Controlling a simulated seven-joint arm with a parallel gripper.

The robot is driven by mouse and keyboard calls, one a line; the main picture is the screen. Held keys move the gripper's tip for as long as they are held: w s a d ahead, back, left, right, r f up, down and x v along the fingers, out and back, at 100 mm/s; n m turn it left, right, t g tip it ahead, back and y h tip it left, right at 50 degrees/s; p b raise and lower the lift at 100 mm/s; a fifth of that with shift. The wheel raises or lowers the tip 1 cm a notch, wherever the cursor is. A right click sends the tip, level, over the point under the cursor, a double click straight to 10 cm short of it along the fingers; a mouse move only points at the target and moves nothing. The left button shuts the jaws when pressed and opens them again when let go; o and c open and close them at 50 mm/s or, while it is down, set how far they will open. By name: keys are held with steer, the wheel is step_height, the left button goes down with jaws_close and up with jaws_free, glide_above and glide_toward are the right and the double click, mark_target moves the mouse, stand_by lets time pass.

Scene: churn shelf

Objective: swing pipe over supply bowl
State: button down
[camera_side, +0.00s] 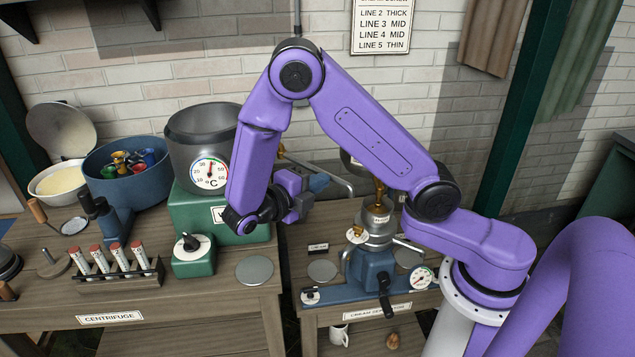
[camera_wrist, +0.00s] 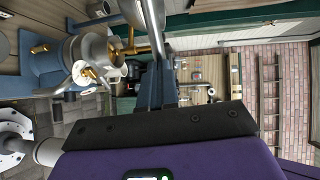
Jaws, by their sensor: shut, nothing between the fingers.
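The pipe (camera_side: 333,180) is a silver tube that slants down to the right from a brass fitting beside the grey heated vessel (camera_side: 203,135). The cream separator (camera_side: 374,265) stands right of it. Its supply bowl (camera_side: 350,161) appears as a grey rim, mostly hidden behind my arm. My gripper (camera_side: 320,182) is shut and empty, its fingertips close to the pipe in the side view. In the wrist view, the pipe (camera_wrist: 152,27) runs down to the fingertips (camera_wrist: 161,66); I cannot tell whether they touch. The separator's round grey top (camera_wrist: 92,50) lies left of them.
A green heater base (camera_side: 215,212) carries the vessel. A blue pot (camera_side: 128,178) and a rack of red-capped tubes (camera_side: 118,268) stand to the left. A gauge (camera_side: 421,277) and knob sit on the separator's blue base. My arm covers much of the space above the separator.

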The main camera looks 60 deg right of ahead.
steer(key=shift+d, duration=0.1)
steer(key=w+d+n+t, duration=0.1)
steer(key=w+d+t, duration=0.1)
steer(key=d, duration=0.6)
steer(key=w+d+n+t, duration=0.1)
steer(key=w+d, duration=0.1)
steer(key=d, duration=0.7)
steer(key=shift+w+d+n+t, duration=0.2)
steer(key=shift+w+n+t, duration=0.2)
stand_by(0.4)
